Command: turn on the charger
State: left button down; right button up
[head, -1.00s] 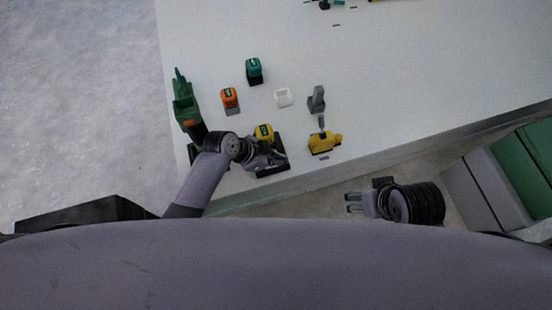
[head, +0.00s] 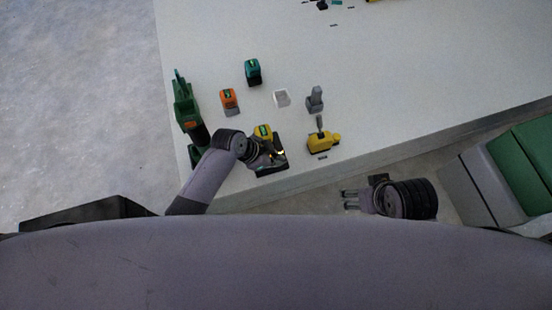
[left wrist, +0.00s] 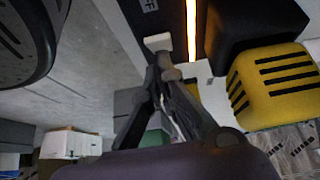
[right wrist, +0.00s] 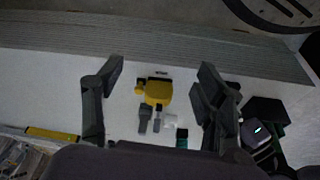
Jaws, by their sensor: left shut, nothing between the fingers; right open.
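The black charger (head: 272,170) sits near the table's front edge with a yellow battery (head: 263,131) on it. In the left wrist view a glowing orange strip (left wrist: 191,30) runs along the charger, beside a small white switch piece (left wrist: 158,42). The yellow battery (left wrist: 278,85) shows at the right there. My left gripper (head: 280,156) is shut and empty at the charger. Its fingertips (left wrist: 160,60) are right by the white piece; I cannot tell whether they touch. My right gripper (head: 346,199) is open and empty, off the table's front edge.
A yellow drill (head: 322,142) stands to the right of the charger. Orange (head: 229,98) and teal (head: 253,70) batteries, a white block (head: 281,98) and a grey tool (head: 315,98) stand behind. A green tool (head: 185,105) lies at the left edge.

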pick_arm(q)
jog(key=shift+a, duration=0.1)
jog(key=shift+s+a+r+p, duration=0.1)
jog(key=shift+s+a+p, duration=0.1)
jog(key=shift+p, duration=0.1)
jog(key=shift+a, duration=0.25)
jog(key=shift+s+a+p, duration=0.15)
jog(key=shift+a+p, duration=0.15)
jog(key=shift+p, duration=0.05)
pick_arm(e)
jog(key=x, duration=0.4)
jog(key=shift+a+f, duration=0.1)
jog(key=shift+f, duration=0.15)
pick_arm(q)
jog(key=v, duration=1.2)
jog(key=shift+r, duration=0.1)
